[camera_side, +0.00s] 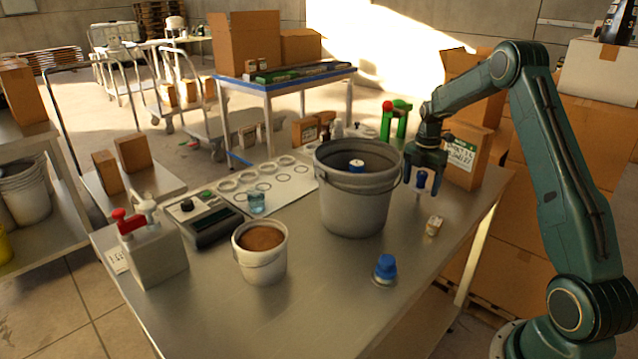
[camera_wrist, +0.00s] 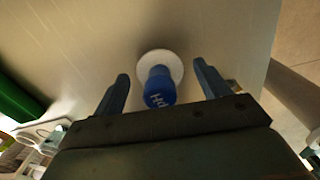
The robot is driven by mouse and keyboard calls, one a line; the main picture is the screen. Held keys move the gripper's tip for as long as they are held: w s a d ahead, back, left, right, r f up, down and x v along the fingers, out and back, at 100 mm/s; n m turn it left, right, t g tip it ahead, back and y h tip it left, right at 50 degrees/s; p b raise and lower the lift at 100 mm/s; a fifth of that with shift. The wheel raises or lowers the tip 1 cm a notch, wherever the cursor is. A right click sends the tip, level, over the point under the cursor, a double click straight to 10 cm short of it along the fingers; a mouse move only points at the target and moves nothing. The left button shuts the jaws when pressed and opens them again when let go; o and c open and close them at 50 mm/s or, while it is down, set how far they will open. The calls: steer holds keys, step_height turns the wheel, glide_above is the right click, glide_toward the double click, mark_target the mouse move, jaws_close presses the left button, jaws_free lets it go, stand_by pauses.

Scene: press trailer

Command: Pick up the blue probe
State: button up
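The blue probe (camera_wrist: 159,92) shows in the wrist view with white lettering on its blue head and a round white disc behind it. My gripper (camera_wrist: 161,85) is open, with one finger on each side of the probe and a clear gap to both. In the side view, the blue probe (camera_side: 421,181) shows between the fingers of my gripper (camera_side: 421,188), above the right part of the metal table. Its lower end is too small to make out clearly there.
A large grey bucket (camera_side: 354,205) stands just left of my gripper. A small box (camera_side: 434,226) and a blue-topped item (camera_side: 385,268) stand nearer the front. The front right tabletop is mostly clear.

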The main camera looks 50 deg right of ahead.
steer(key=c, duration=1)
steer(key=shift+r, duration=0.15)
step_height(320, 180, up, 20)
steer(key=shift+f, duration=0.1)
stand_by(0.5)
